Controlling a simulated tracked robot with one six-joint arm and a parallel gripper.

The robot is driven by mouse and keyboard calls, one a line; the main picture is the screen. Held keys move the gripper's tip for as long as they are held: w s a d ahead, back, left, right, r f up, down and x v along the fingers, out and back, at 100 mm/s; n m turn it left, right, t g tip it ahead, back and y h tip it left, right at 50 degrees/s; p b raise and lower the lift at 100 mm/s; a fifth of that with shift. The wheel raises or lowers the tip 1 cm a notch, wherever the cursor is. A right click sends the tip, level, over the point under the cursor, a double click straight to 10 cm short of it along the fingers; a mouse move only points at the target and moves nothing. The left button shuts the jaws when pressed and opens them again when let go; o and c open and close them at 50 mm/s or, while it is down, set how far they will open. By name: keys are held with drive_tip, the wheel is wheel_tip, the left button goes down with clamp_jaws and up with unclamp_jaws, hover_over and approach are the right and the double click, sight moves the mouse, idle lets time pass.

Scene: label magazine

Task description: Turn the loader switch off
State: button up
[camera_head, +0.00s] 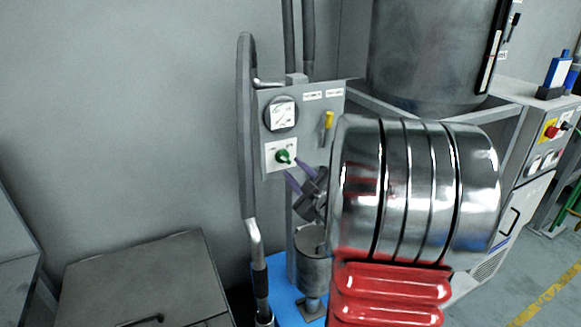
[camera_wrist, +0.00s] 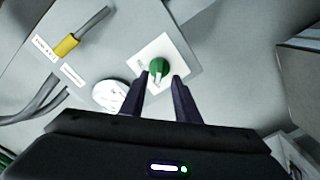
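A green rotary switch (camera_head: 284,156) sits on a white square plate (camera_head: 271,164) on the grey panel, below a round gauge. In the wrist view the green switch (camera_wrist: 158,66) shows a pale pointer bar, and lies just beyond and between my two dark fingertips. My gripper (camera_wrist: 162,82) is open, with the fingers spread to either side of the switch; whether they touch it I cannot tell. In the head view my gripper (camera_head: 293,167) has its purple-dark fingers at the lower right of the switch. The plate's lettering is too small to read.
A round gauge (camera_head: 281,114) is above the switch. A yellow-handled lever (camera_head: 328,121) is to its right, also in the wrist view (camera_wrist: 67,45). A thick grey hose (camera_head: 246,130) runs down the panel's left side. A large metal drum (camera_head: 425,55) stands behind.

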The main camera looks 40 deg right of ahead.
drive_tip(key=v, duration=0.9)
drive_tip(key=shift+s, duration=0.15)
